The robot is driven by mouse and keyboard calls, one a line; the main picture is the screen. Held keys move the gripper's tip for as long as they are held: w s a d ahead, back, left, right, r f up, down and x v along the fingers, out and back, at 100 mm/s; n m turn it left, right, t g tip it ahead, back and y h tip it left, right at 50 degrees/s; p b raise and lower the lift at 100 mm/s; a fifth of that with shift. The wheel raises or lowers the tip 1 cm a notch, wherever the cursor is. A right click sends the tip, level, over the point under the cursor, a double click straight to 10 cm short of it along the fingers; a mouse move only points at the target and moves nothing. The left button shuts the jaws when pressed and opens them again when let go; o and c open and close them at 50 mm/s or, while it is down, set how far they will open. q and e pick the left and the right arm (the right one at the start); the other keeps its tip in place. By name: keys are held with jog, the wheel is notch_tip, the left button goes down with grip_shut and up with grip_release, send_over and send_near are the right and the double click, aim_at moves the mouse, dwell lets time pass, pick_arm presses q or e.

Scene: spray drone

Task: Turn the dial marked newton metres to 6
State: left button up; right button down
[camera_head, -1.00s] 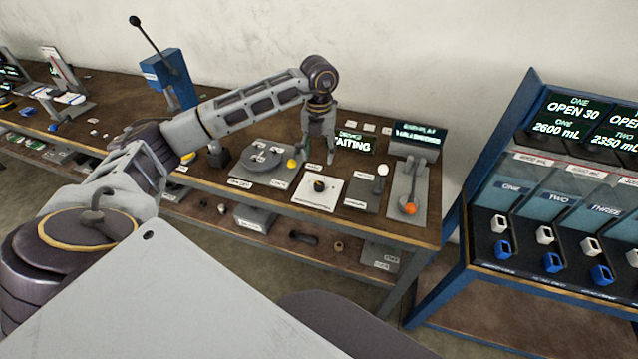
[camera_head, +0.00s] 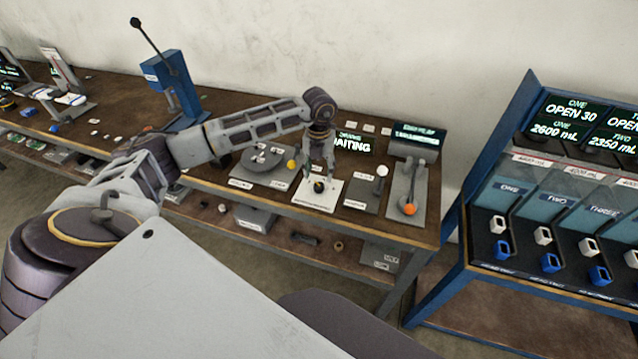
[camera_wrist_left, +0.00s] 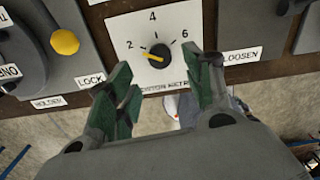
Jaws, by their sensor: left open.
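The dial (camera_head: 319,187) is a dark round knob on a white plate (camera_head: 311,201) on the bench. In the left wrist view the dial (camera_wrist_left: 162,54) has a yellow pointer aimed left, near the 2. The numbers 2, 4 and 6 run around its upper side. The label below is partly hidden by a finger. My left gripper (camera_head: 318,171) is open above the dial, pointing down. In the left wrist view its green-padded fingers (camera_wrist_left: 166,70) are spread to either side below the dial, not visibly touching it. My right gripper is out of view.
Left of the plate is a grey round device with a yellow knob (camera_head: 292,164). Right of it are a white-knobbed lever (camera_head: 382,171) and an orange-knobbed lever (camera_head: 409,209). A lit display (camera_head: 353,144) stands behind. A blue-framed dispenser rack (camera_head: 480,230) stands at right.

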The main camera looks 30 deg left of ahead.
aim_at(319, 185)
pick_arm(q)
notch_tip(319, 185, down, 5)
jog(key=shift+r, duration=0.2)
jog(key=shift+f+p, duration=0.3)
jog(key=shift+f, duration=0.75)
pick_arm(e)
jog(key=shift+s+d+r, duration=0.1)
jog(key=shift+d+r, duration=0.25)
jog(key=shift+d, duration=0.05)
pick_arm(q)
jog(key=c, duration=0.9)
jog(key=shift+c, duration=0.5)
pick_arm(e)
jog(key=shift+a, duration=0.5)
